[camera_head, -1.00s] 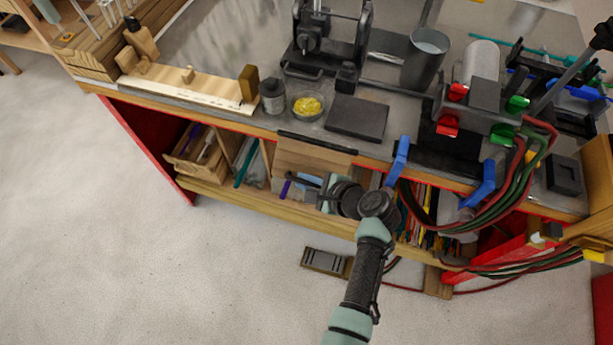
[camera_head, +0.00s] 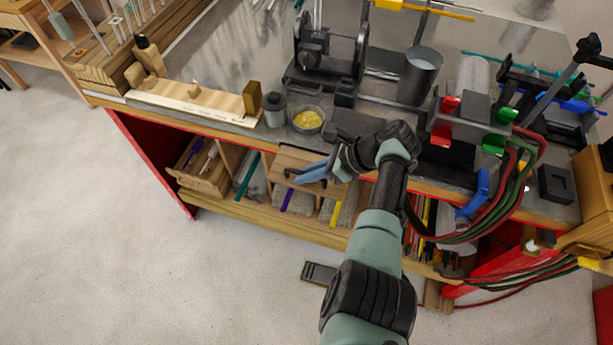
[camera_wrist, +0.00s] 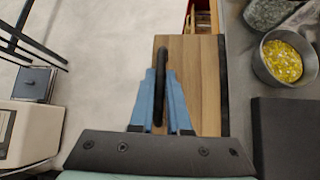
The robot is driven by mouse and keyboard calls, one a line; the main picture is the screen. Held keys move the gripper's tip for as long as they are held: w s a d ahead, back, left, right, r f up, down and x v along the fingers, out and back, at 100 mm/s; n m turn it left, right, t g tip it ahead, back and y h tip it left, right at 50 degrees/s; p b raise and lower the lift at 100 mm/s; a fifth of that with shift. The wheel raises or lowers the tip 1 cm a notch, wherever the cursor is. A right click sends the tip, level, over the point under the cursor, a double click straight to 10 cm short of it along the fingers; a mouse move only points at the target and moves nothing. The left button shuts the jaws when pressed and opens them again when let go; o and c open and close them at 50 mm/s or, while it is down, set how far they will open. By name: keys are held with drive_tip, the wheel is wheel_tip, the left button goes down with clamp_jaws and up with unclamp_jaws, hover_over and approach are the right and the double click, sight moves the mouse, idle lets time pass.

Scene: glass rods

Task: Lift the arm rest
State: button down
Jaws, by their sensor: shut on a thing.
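The arm rest (camera_head: 287,158) is a wooden flap at the bench's front edge, with a dark handle. In the head view it stands out from the bench, roughly level; its exact tilt is hard to tell. In the wrist view its board (camera_wrist: 200,75) lies beside the bench edge, and the black handle (camera_wrist: 159,90) runs along it. My gripper (camera_head: 294,176) is shut on the handle from the front. Its blue fingers (camera_wrist: 160,75) lie on either side of the handle in the wrist view. My wrist hides the right end of the arm rest in the head view.
A bowl of yellow bits (camera_head: 307,119) and a grey jar (camera_head: 274,110) stand on the bench just behind the arm rest. Open compartments (camera_head: 300,202) lie below it. Blue clamps (camera_head: 474,192) and hanging cables (camera_head: 510,200) are to the right. The floor in front is mostly clear.

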drive_tip(key=shift+w+d+r, duration=0.1)
drive_tip(key=shift+w+r, duration=0.15)
drive_tip(key=shift+r, duration=0.1)
idle(0.3)
drive_tip(key=c, duration=1.2)
unclamp_jaws()
drive_tip(key=shift+o, duration=0.2)
drive_tip(key=b+v, duration=0.2)
drive_tip(key=v, duration=1.1)
drive_tip(key=shift+s+f, duration=0.1)
